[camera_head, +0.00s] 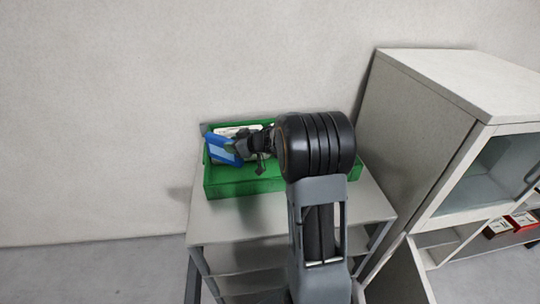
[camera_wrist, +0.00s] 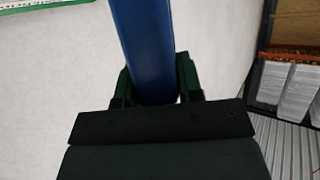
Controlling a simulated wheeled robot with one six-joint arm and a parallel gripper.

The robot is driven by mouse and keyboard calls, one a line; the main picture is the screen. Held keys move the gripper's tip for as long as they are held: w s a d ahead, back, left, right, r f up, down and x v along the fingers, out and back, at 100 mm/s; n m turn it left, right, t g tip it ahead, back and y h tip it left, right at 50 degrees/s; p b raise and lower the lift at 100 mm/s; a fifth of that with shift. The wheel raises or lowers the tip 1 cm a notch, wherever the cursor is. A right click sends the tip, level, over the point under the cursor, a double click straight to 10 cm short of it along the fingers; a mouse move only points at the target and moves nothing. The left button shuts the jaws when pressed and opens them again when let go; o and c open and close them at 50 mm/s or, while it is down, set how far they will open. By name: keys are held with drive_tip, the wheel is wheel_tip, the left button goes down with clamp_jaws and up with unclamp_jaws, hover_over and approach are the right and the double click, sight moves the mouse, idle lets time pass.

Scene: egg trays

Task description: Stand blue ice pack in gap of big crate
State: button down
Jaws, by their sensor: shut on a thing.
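The blue ice pack (camera_head: 222,150) is in my gripper (camera_head: 250,150), at the left end of the green big crate (camera_head: 245,185) in the head view. It looks tilted there, and I cannot tell how far into the crate it reaches. In the wrist view the ice pack (camera_wrist: 146,50) runs up from between the two fingers of my gripper (camera_wrist: 155,88), which is shut on it. The crate stands on a grey shelf table against the wall. My arm hides the middle and right of the crate, and the gap is not clearly visible.
The grey table (camera_head: 240,222) has bare room in front of the crate. A tall cabinet (camera_head: 420,120) with a glass front stands to the right, with red boxes (camera_head: 510,224) on a low shelf. A white wall is close behind the crate.

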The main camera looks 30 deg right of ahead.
drive_tip(key=s+d+m+t+h, duration=0.1)
drive_tip(key=s+d, duration=0.1)
drive_tip(key=d, duration=0.5)
drive_tip(key=shift+s+d+f, duration=0.1)
drive_tip(key=shift+d+f, duration=0.05)
drive_tip(key=shift+f, duration=2.4)
drive_tip(key=shift+s+d+f, duration=0.1)
drive_tip(key=shift+d+f, duration=0.05)
drive_tip(key=shift+f, duration=2.35)
drive_tip(key=shift+f, duration=0.15)
drive_tip(key=c, duration=0.8)
unclamp_jaws()
drive_tip(key=shift+h, duration=0.3)
